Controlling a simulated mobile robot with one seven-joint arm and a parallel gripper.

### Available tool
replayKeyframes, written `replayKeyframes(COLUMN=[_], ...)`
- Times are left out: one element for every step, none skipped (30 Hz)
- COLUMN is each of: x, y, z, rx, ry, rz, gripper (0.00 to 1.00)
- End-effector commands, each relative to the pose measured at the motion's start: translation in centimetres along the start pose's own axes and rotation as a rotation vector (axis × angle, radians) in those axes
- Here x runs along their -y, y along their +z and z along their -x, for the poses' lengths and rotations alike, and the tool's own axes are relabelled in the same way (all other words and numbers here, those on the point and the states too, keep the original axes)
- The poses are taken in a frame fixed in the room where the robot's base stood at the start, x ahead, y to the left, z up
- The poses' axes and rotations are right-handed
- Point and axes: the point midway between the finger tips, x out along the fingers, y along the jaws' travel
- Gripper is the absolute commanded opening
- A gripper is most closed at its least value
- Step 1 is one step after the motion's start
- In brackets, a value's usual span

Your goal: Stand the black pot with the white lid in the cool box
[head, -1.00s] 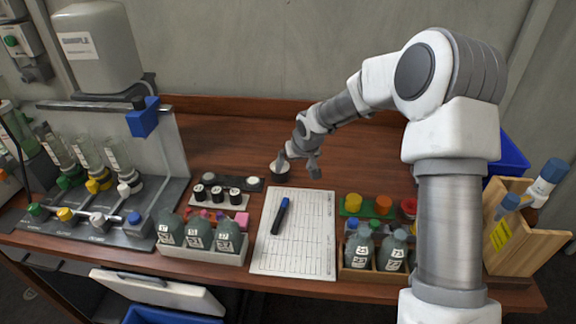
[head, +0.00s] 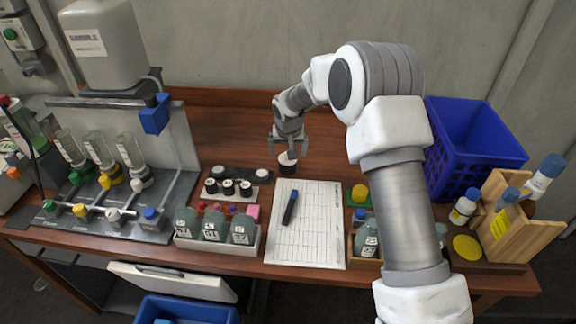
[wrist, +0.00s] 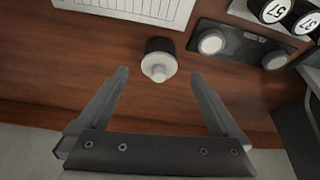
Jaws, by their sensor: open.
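The black pot with the white lid (head: 287,162) stands upright on the wooden table, behind the paper sheet. My gripper (head: 288,150) is open and empty above the pot. In the wrist view the jaws (wrist: 159,74) are spread, with the pot between and just beyond the fingertips, apart from both. An open blue box (head: 190,308), which looks like the cool box, is low at the front, below the table edge. A white lid panel (head: 172,281) is beside it; most of the box is cut off.
A dark strip with pale discs (head: 240,174) and a rack of black labelled pots (head: 229,198) stand left of the pot. Grey bottles (head: 214,230) are in front. A sheet with a marker (head: 290,207) lies centrally. A blue crate (head: 470,140) stands right. The table behind the pot is clear.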

Motion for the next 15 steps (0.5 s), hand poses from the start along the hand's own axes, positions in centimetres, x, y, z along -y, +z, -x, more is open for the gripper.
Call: replayKeyframes(x=[0.0, 0.0, 0.0, 0.0, 0.0, 0.0, 0.0, 0.0, 0.0, 0.0, 0.0, 0.0, 0.0, 0.0, 0.0], y=[0.1, 0.1, 0.0, 0.0, 0.0, 0.0, 0.0, 0.0, -0.1, -0.1, -0.1, -0.1, -0.1, -0.1, -0.2], z=[-1.0, -1.5, -2.0, -2.4, -2.7, -3.1, -3.3, -3.5, -3.6, -3.7, -3.8, -4.0, -4.2, -4.4, -4.8], rx=[0.002, 0.002, 0.001, 0.0, 0.0, 0.0, 0.0, 0.0, -0.001, -0.001, -0.001, -0.001, 0.0, 0.001, 0.0], ry=[0.001, 0.001, 0.0, 0.0, 0.0, 0.0, 0.0, 0.0, -0.001, -0.001, 0.0, 0.0, 0.0, 0.0, 0.0], rz=[0.0, 0.0, 0.0, -0.001, -0.001, -0.001, -0.001, -0.001, -0.001, 0.0, 0.0, 0.0, 0.0, 0.0, 0.0], gripper=[1.0, 1.0, 1.0, 1.0, 1.0, 1.0, 1.0, 1.0, 1.0, 1.0, 1.0, 1.0, 1.0, 1.0, 1.0])
